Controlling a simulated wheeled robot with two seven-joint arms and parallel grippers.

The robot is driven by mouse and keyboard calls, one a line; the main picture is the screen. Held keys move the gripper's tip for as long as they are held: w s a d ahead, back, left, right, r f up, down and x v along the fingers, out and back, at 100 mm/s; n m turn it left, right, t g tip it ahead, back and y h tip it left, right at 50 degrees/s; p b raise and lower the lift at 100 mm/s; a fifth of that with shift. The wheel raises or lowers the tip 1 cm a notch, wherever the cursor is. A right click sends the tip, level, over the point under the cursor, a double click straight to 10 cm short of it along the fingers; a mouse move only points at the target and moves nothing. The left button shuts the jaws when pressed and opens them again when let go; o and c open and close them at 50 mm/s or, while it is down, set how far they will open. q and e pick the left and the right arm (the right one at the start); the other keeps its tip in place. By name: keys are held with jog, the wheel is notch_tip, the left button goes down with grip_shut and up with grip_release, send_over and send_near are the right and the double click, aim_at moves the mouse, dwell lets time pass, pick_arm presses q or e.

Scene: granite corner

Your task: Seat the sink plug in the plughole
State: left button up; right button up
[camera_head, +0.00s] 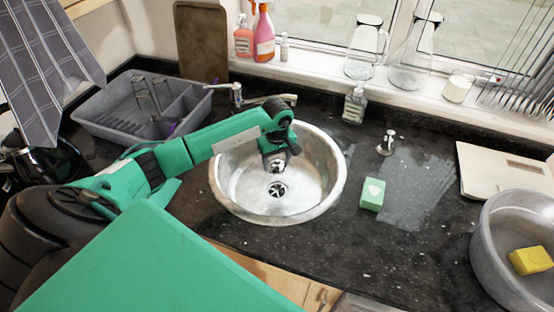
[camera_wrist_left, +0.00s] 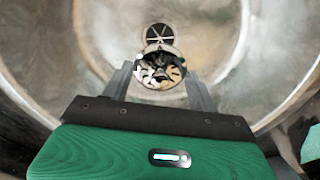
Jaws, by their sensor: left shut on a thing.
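The round steel sink (camera_head: 325,180) is set into the dark worktop, and its plughole (camera_head: 277,190) with crossed bars shows in its floor. My left gripper (camera_head: 276,160) points down inside the sink bowl, above and just behind the plughole in the picture. It is shut on the shiny round sink plug (camera_wrist_left: 160,70), which also shows small below the jaws in the head view (camera_head: 276,168). My right gripper is not in view.
A tap (camera_head: 265,99) stands behind the sink, with a grey dish rack (camera_head: 120,118) to the left. A green block (camera_head: 373,194), small chrome fitting (camera_head: 387,143) and clear bottle (camera_head: 355,105) are to the right. A metal basin (camera_head: 490,255) holds a yellow sponge (camera_head: 530,260).

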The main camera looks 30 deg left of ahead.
aim_at(277, 161)
pick_arm(q)
jog(key=o, duration=0.9)
jog(key=shift+o, duration=1.3)
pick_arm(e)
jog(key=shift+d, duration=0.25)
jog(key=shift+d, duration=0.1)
pick_arm(q)
notch_tip(277, 161, up, 7)
jog(key=p, duration=0.2)
jog(key=shift+r+p, duration=0.1)
jog(key=shift+p, duration=0.25)
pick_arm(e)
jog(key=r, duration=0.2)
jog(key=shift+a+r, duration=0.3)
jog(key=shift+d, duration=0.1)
